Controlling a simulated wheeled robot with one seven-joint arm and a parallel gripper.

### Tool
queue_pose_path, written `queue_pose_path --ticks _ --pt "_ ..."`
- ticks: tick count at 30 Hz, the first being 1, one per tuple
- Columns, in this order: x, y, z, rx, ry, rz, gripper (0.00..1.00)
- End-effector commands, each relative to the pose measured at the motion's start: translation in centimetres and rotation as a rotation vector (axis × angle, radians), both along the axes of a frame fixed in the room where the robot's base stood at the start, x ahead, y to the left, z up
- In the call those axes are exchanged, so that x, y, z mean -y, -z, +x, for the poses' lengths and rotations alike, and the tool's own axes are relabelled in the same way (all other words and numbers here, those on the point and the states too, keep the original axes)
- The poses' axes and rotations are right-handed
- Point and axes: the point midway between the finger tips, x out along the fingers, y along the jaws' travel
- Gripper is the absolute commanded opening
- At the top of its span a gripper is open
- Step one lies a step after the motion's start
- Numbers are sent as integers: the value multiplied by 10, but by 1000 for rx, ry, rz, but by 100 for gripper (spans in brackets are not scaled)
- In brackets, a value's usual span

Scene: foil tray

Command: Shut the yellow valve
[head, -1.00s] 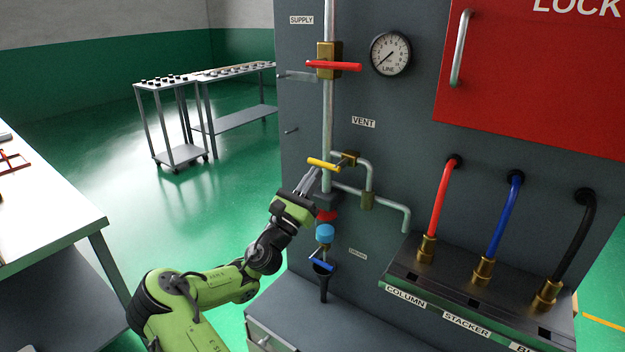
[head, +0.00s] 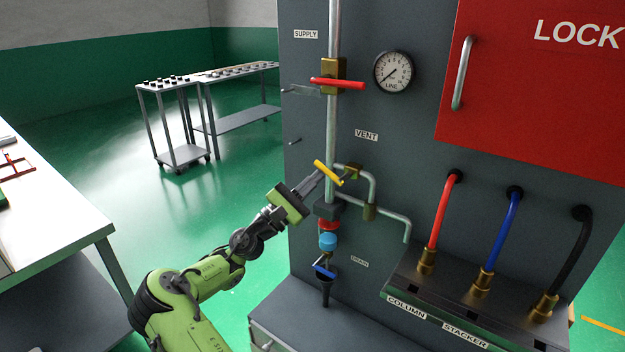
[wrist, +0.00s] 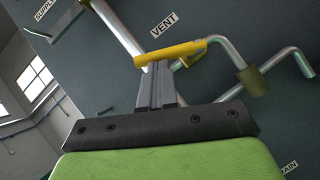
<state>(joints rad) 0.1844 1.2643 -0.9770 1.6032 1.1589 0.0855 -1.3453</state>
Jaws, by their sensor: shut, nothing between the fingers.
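The yellow valve handle (head: 328,173) is on the vent branch below the VENT label, in front of a brass body (head: 352,172). In the head view the handle slants down to the right, across the line of the branch pipe. It also shows in the wrist view (wrist: 170,54). My gripper (head: 318,176) is shut and empty. Its fingertips are at the handle and appear to touch it near its left part, though exact contact is hard to tell. In the wrist view the closed fingers (wrist: 156,85) point straight at the handle.
The red supply handle (head: 338,84) sits higher on the same vertical pipe. A gauge (head: 393,72) is to its right. A blue drain handle (head: 324,271) and funnel lie below. Red, blue and black hoses stand at the right. Open floor lies left of the panel.

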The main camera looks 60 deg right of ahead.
Motion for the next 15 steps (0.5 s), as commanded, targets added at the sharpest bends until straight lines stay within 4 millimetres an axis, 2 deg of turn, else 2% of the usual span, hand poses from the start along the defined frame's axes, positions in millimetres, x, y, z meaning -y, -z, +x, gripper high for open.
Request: queue_pose_path --ticks 1,15 --pt "0 -8 0 43 -1 -8 0" --pt "-1 -33 -5 486 1 -79 0"
